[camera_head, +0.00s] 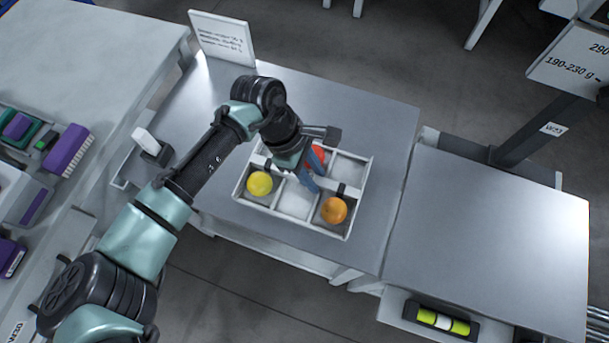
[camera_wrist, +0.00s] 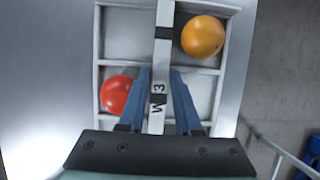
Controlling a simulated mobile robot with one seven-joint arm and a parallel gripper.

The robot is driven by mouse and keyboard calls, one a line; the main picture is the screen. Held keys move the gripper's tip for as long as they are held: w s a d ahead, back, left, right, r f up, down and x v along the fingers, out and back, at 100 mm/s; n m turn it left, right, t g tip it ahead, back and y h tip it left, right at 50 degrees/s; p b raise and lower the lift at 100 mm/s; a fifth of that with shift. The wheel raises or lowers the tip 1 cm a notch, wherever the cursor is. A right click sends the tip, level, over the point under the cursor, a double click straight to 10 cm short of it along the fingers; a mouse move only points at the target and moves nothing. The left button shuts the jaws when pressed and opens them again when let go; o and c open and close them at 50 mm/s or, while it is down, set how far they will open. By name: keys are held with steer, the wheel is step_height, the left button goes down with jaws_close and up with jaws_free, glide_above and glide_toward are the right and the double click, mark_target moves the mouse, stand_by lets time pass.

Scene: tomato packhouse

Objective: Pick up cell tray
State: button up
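The cell tray (camera_head: 283,217) is white, divided into several cells, and rests on a metal table. A yellow tomato (camera_head: 260,183) sits in its front left cell and an orange one (camera_head: 333,210) in its front right cell. A red tomato (camera_head: 317,156) is in a back cell, partly hidden by my gripper; other cells look empty. A white bar marked "W 3" (camera_wrist: 158,97) runs across the tray. My gripper (camera_wrist: 158,72) is over the tray with its blue fingers apart, one on each side of the bar. A gap shows on the left side; contact on the right is unclear.
The metal table (camera_head: 385,115) is clear behind the tray. A white sign (camera_head: 222,38) stands at its back left. A scale (camera_head: 490,235) with a bare plate and a spirit level (camera_head: 442,320) is on the right.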

steer(key=shift+f+p, duration=0.25)
steer(key=shift+p, duration=0.15)
stand_by(0.4)
steer(key=shift+c, duration=0.3)
jaws_close()
